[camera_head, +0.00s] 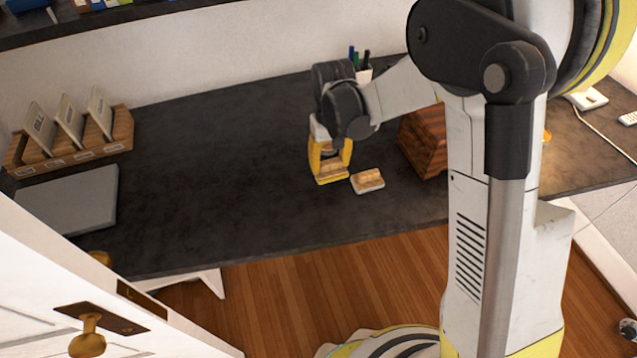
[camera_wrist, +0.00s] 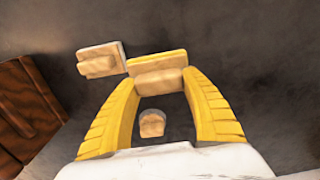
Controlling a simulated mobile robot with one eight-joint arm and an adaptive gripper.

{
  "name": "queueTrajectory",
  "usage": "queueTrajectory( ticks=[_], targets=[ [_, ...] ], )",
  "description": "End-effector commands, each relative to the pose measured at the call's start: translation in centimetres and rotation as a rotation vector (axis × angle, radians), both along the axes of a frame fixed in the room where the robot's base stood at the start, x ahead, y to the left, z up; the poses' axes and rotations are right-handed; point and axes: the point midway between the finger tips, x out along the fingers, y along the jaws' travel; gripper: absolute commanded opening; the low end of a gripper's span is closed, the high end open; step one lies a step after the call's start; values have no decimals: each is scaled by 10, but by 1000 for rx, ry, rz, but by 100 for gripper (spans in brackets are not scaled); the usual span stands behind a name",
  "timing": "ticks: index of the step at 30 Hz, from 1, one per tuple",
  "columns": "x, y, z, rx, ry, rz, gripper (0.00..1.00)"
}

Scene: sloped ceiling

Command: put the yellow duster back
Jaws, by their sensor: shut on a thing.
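The yellow duster (camera_head: 331,180), a small block with a wooden back and a yellow base, is between the fingertips of my gripper (camera_head: 331,168). The wrist view also shows the duster (camera_wrist: 158,64) at the tips of both yellow fingers of my gripper (camera_wrist: 160,82). The gripper is shut on it. It is low over the dark desk; I cannot tell whether it touches the top. A similar duster with a white base (camera_head: 368,186) lies just to the right in the head view; it also shows in the wrist view (camera_wrist: 100,60).
A dark wooden box (camera_head: 426,142) stands right of the dusters, partly behind my arm. A pen cup (camera_head: 363,75) stands behind the gripper. A wooden card holder (camera_head: 122,130) and a grey flat slab (camera_head: 70,200) are at left. The desk (camera_head: 220,150) is clear between.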

Motion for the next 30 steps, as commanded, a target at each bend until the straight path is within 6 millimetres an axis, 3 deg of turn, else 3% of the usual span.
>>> queueTrajectory(
  ticks=[6, 10, 16, 28, 29, 30],
  targets=[
    [-6, 26, -17, 0, 0, -1, 19],
    [-6, 27, -26, 0, 0, -2, 19],
    [-6, 26, -56, 0, 0, -2, 19],
    [-6, 26, -61, 0, 0, -2, 19],
    [-6, 26, -60, 0, 0, -2, 61],
    [-6, 26, -60, 0, 0, -2, 73]
  ],
)
